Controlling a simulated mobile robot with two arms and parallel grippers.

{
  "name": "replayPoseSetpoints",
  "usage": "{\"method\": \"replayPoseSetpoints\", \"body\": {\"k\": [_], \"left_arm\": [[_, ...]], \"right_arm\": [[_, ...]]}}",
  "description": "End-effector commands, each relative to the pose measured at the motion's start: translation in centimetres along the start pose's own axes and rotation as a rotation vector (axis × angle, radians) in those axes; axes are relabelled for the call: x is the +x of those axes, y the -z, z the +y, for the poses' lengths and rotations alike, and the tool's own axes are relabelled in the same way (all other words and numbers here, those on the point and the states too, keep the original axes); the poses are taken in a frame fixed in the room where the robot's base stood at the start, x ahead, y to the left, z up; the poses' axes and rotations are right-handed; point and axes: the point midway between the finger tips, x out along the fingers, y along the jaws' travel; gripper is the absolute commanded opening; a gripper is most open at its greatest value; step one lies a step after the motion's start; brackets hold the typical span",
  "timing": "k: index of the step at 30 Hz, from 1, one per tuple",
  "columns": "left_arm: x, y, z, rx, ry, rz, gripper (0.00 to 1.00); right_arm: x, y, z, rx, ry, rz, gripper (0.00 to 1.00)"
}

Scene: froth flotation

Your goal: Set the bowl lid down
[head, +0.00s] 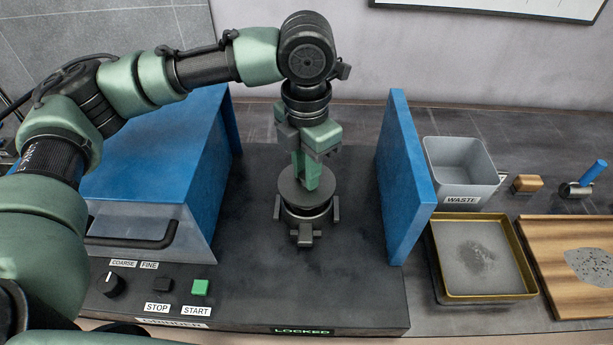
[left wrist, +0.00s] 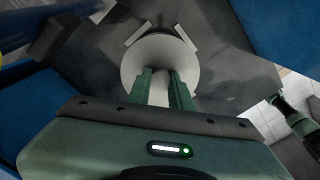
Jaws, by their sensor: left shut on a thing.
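The bowl lid (head: 289,190) is a round grey disc at the middle of the grinder's dark deck. My left gripper (head: 306,183) points down from above and is shut at the lid's centre. In the left wrist view the lid (left wrist: 150,52) is a pale disc beyond my two green fingers (left wrist: 162,76). Beneath the lid is the dark bowl seat (head: 305,213) with several clamp blocks around it. The lid hides the bowl, and I cannot tell whether the lid touches it. My right gripper is not in view.
The blue grinder hood (head: 160,150) stands left and a blue upright panel (head: 405,175) right. The front panel has a knob, STOP and START (head: 200,287) buttons, and a LOCKED display (head: 303,331). Further right are a WASTE bin (head: 462,190), a yellow-rimmed tray (head: 484,297) and a wooden board (head: 552,270).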

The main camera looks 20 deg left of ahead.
Motion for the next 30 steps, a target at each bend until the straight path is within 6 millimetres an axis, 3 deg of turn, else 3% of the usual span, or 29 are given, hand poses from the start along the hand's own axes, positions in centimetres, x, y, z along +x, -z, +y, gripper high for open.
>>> {"method": "replayPoseSetpoints", "body": {"k": [5,24,25,27,30], "left_arm": [[2.3,0.0,0.0,0.0,0.001,0.0,0.0],[3.5,0.0,0.0,0.0,0.001,-0.001,0.0],[3.6,0.0,0.0,0.0,0.001,-0.001,0.26],[3.6,0.0,0.0,0.0,0.0,-0.001,0.42],[3.6,0.0,0.0,0.0,0.0,0.0,0.42]], "right_arm": [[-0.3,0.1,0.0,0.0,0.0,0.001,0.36],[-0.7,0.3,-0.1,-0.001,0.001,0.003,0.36],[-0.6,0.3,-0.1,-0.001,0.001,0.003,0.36],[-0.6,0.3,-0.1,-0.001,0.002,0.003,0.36],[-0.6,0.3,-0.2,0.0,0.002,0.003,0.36]]}}
